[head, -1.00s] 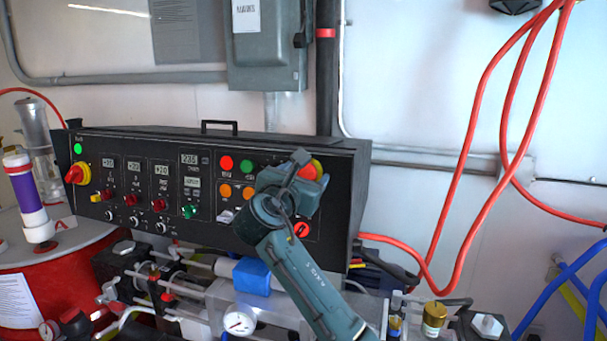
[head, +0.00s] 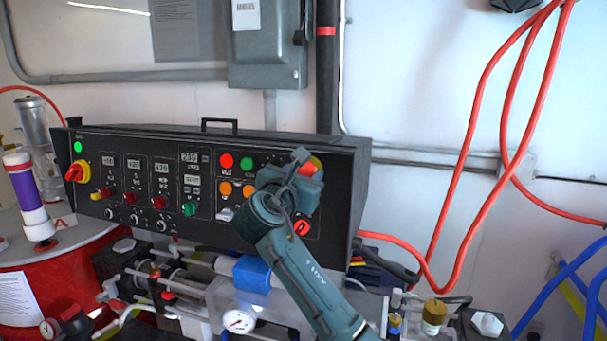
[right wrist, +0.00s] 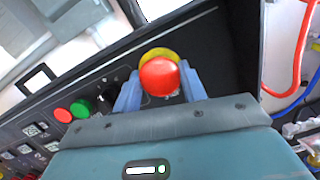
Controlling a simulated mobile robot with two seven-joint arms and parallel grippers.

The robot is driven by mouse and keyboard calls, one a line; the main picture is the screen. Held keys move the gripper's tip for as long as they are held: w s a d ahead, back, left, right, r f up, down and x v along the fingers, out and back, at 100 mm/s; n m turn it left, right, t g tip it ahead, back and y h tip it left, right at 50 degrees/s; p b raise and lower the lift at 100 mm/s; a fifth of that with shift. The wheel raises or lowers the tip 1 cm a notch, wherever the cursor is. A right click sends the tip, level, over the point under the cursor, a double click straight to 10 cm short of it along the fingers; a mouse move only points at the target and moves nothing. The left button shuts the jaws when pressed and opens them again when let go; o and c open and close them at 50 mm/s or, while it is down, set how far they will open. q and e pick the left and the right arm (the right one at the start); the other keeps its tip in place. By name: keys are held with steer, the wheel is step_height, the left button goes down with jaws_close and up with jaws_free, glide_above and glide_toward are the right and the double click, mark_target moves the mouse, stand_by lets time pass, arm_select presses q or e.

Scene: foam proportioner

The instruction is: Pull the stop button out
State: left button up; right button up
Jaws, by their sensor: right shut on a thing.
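The stop button is a red mushroom head on a yellow ring. It shows in the right wrist view (right wrist: 159,77) and partly behind my gripper in the head view (head: 316,163). My right gripper (right wrist: 160,92) has its two blue-grey fingers on either side of the red head, shut on it. In the head view the right gripper (head: 303,180) is at the upper right of the black control panel (head: 340,190), and its fingertips are mostly hidden by the wrist. My left gripper is not in view.
A red push button (head: 226,161) and a green one (head: 246,164) sit left of the gripper. A red rotary knob (head: 301,228) is below it. Pumps and a gauge (head: 239,321) lie under the panel. Red hoses (head: 470,190) hang at the right.

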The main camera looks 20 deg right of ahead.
steer(key=shift+s+a+r+p, duration=0.2)
steer(key=shift+s+p, duration=0.1)
steer(key=shift+p, duration=0.3)
steer(key=shift+s+a+p, duration=0.2)
steer(key=shift+s+p, duration=0.1)
steer(key=shift+f, duration=0.15)
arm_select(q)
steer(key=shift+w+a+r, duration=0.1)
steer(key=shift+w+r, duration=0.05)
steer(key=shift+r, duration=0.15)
arm_select(e)
steer(key=o, duration=1.4)
steer(key=shift+s+a+b, duration=0.3)
steer(key=shift+s+a, duration=0.05)
steer(key=shift+s, duration=0.1)
arm_select(q)
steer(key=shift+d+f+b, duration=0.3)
steer(key=shift+b, duration=0.9)
arm_select(e)
steer(key=shift+v, duration=6.1)
